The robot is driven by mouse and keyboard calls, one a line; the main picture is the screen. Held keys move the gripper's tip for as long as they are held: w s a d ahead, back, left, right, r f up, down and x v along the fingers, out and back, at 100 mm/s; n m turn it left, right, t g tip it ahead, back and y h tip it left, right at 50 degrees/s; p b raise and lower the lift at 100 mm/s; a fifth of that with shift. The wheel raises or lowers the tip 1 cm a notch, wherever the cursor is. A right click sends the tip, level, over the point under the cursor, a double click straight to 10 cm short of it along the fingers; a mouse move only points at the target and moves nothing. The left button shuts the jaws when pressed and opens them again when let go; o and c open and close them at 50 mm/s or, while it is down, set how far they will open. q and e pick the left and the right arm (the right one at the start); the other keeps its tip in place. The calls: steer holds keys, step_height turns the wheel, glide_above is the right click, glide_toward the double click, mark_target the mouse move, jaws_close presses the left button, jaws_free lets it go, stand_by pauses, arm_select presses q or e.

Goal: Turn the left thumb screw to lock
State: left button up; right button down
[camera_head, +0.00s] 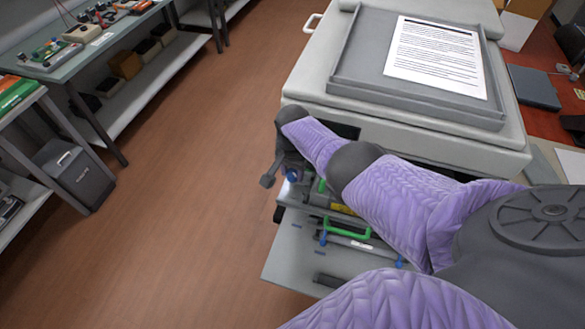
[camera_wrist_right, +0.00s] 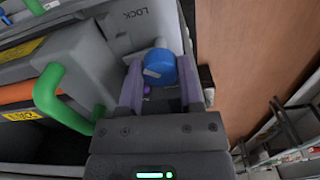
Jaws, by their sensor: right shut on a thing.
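The left thumb screw (camera_wrist_right: 159,68) is a blue knob in the right wrist view, just below the embossed word LOCK on the grey panel. It also shows as a small blue spot in the head view (camera_head: 292,175). My right gripper (camera_wrist_right: 160,82) has its two purple-padded fingers on either side of the knob, shut on it. In the head view the right gripper (camera_head: 280,172) reaches to the left end of the printer's open front. The knob's exact angle is hard to tell. My left gripper is not in view.
The printer (camera_head: 300,80) has an open front with a lowered flap (camera_head: 290,250). Green handles (camera_head: 345,229) sit right of the knob; one is close to the gripper in the wrist view (camera_wrist_right: 55,98). Open floor (camera_head: 190,200) lies to the left.

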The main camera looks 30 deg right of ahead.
mark_target(292, 173)
steer(key=shift+m, duration=0.6)
steer(key=shift+c, duration=1.3)
jaws_free()
steer(key=shift+r, duration=0.15)
step_height(292, 173, up, 10)
steer(key=p, duration=0.6)
steer(key=shift+p, duration=0.35)
steer(key=shift+f, duration=0.2)
